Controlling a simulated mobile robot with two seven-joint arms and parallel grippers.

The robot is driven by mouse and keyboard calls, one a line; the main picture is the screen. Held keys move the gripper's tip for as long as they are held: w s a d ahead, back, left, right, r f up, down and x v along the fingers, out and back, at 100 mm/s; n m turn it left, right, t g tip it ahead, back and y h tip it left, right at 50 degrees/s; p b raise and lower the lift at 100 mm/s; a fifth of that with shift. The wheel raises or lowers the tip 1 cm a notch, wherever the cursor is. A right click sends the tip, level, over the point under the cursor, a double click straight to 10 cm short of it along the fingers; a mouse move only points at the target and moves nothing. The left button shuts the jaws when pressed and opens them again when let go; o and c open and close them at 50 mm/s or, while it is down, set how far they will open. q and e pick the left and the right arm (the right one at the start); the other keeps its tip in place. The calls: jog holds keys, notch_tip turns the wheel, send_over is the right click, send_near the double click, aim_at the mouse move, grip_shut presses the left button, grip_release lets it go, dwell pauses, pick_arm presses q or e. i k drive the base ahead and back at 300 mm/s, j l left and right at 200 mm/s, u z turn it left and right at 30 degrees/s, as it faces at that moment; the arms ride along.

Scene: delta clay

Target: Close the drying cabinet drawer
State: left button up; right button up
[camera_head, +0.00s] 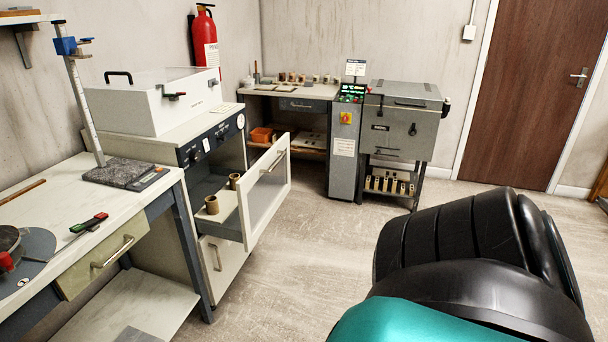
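The drying cabinet (152,192) stands left of centre, with dials on its dark top panel. Its drawer (267,192) is pulled well out, its pale framed front standing away from the cabinet face and facing right. A bar handle (274,160) sits near the top of that front. Two small brown cylinders (212,205) stand upright inside the open drawer. A lower front with a handle (217,256) looks shut beneath it. Neither gripper shows; only a black and teal part of my own arm is at lower right.
A workbench (165,185) with a shut drawer is at near left. A back bench (290,90), a grey control column (344,150) and a grey machine on a stand (400,125) line the back wall. The floor (320,230) right of the drawer is clear.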

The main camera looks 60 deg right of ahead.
aim_at(253, 210)
jog(key=z, duration=1.8)
jog(key=i+u, duration=0.2)
jog(key=i, duration=0.25)
jog(key=i+u, duration=0.2)
jog(key=i, duration=0.25)
jog(key=i+l+u, duration=0.2)
jog(key=i, duration=0.25)
jog(key=i+l+u, duration=0.2)
jog(key=i, duration=0.25)
